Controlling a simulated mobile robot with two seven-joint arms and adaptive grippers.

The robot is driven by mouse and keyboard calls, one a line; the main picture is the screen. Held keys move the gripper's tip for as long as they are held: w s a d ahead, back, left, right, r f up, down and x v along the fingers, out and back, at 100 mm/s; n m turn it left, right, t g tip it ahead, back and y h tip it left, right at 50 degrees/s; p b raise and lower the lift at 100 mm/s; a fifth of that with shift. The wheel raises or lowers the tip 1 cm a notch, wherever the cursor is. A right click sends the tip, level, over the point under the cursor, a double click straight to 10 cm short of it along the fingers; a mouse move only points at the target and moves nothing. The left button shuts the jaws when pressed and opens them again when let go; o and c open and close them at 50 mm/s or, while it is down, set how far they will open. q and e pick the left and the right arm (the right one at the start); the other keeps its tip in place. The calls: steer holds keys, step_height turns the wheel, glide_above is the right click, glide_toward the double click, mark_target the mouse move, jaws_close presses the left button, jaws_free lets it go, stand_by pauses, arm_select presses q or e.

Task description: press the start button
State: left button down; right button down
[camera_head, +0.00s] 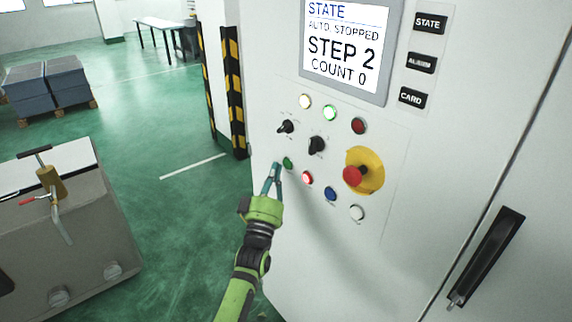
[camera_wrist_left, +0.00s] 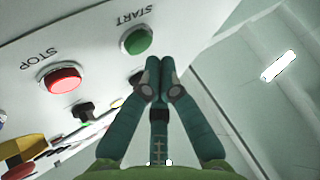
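The green start button (camera_head: 288,162) is on the white cabinet's control panel, at the left end of the lower row of buttons. In the left wrist view the button (camera_wrist_left: 137,40) sits under the label START. My left gripper (camera_head: 277,168) is just left of the button in the head view. In the wrist view its fingertips (camera_wrist_left: 160,66) meet with nothing between them, below and right of the button. There they look apart from it; the exact gap cannot be told. My right gripper is not in view.
The red stop button (camera_head: 307,178) is close by, then a blue button (camera_head: 330,194) and a white one (camera_head: 357,212). A red emergency stop (camera_head: 353,174) and black selector knobs (camera_head: 316,145) stick out. The screen (camera_head: 345,45) reads AUTO. STOPPED, STEP 2, COUNT 0.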

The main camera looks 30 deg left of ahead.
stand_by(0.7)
arm_select(q)
steer(key=shift+w+d, duration=0.2)
steer(key=shift+w, duration=0.2)
